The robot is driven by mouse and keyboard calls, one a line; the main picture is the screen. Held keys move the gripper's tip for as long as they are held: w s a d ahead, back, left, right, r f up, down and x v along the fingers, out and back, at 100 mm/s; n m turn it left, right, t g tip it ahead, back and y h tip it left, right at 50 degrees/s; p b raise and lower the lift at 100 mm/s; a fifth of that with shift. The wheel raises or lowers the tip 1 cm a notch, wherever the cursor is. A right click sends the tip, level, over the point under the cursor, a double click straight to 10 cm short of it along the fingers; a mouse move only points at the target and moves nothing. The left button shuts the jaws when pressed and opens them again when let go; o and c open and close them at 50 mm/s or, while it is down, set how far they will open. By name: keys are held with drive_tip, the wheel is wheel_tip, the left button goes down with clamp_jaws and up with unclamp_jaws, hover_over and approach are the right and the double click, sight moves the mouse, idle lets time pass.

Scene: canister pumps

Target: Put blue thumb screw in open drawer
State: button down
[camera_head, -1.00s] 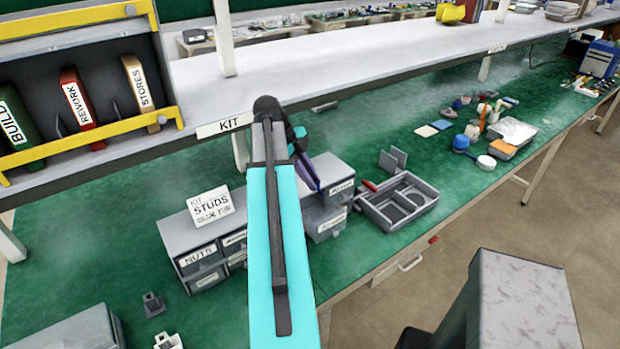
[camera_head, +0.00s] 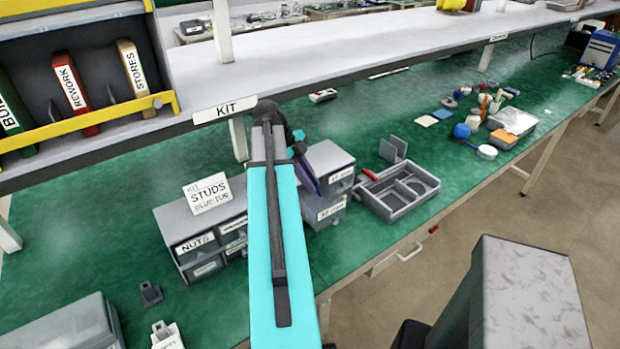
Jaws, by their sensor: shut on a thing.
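My gripper (camera_head: 307,178) is at the far end of my turquoise arm, beside the grey drawer cabinet on the right. It is small, dark and partly hidden by the arm. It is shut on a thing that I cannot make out. No blue thumb screw can be made out. The right grey cabinet (camera_head: 329,158) has labelled drawers; the arm hides part of it. The left grey cabinet (camera_head: 172,224) has several labelled drawers, one reading NUTS, that look shut. I cannot tell which drawer is open.
A card reading STUDS (camera_head: 208,193) stands on the left cabinet. A grey divided tray (camera_head: 399,190) sits to the right, with a red-handled tool (camera_head: 369,175) by it. A shelf (camera_head: 350,45) overhangs the bench.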

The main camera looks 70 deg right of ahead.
drive_tip(key=shift+f, duration=0.45)
drive_tip(key=c, duration=1.6)
unclamp_jaws()
drive_tip(key=shift+c, duration=0.2)
drive_tip(key=shift+r, duration=0.1)
drive_tip(key=v, duration=1.3)
drive_tip(key=shift+w+r+p, duration=0.15)
drive_tip(key=shift+r+p, duration=0.15)
drive_tip(key=shift+p, duration=0.05)
